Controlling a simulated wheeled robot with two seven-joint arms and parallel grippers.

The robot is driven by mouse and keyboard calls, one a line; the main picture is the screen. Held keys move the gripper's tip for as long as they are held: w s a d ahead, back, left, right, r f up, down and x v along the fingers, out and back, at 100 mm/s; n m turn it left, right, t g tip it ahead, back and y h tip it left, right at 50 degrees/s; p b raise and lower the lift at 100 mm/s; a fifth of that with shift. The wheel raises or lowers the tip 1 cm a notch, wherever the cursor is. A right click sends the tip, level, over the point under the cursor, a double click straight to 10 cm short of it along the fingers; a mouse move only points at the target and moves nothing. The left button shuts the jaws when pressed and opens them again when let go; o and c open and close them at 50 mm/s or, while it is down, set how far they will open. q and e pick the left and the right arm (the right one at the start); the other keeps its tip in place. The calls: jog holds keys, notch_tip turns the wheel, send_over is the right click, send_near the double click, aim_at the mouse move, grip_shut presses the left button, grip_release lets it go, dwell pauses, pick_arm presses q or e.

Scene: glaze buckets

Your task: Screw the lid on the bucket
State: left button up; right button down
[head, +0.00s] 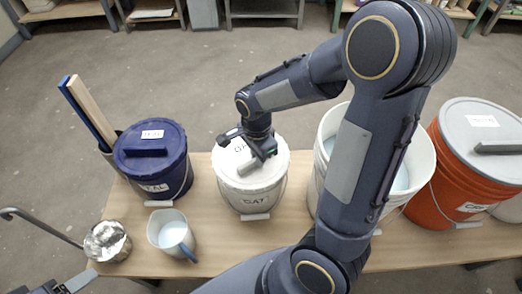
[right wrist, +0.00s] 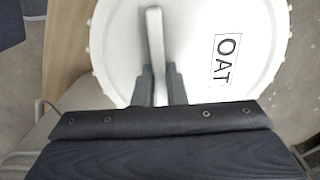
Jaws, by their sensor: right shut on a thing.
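A white bucket (head: 238,199) with a dark printed label stands on the wooden table. Its white lid (head: 227,170) lies level over the mouth; I cannot tell how tightly it is seated. My right gripper (head: 262,157) reaches down from above and is shut on the lid's raised bar handle. In the right wrist view the two fingertips (right wrist: 157,84) stand on either side of the bar (right wrist: 155,38), beside the label "OAT" (right wrist: 226,60). What seems to be part of my left gripper (head: 72,284) shows at the bottom left corner; its fingers are unclear.
A blue lidded bucket (head: 152,163) stands left, with a pitcher (head: 170,232) and a foil-like container (head: 107,241) in front. An open white bucket (head: 418,165) and an orange lidded bucket (head: 468,160) stand right. My right arm hides part of the table.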

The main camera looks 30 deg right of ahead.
jog(key=shift+s+a+m, duration=0.15)
jog(key=shift+a+m, duration=0.2)
jog(key=shift+m, duration=0.55)
jog(key=shift+a+f+m+p, duration=0.15)
jog(key=shift+m+p, duration=0.15)
jog(key=shift+m, duration=0.4)
jog(key=c, duration=1.4)
grip_release()
jog(key=shift+c, duration=0.2)
jog(key=o, duration=0.7)
jog(key=shift+o, duration=0.2)
jog(key=r+p, duration=0.7)
jog(key=shift+w+r, duration=0.2)
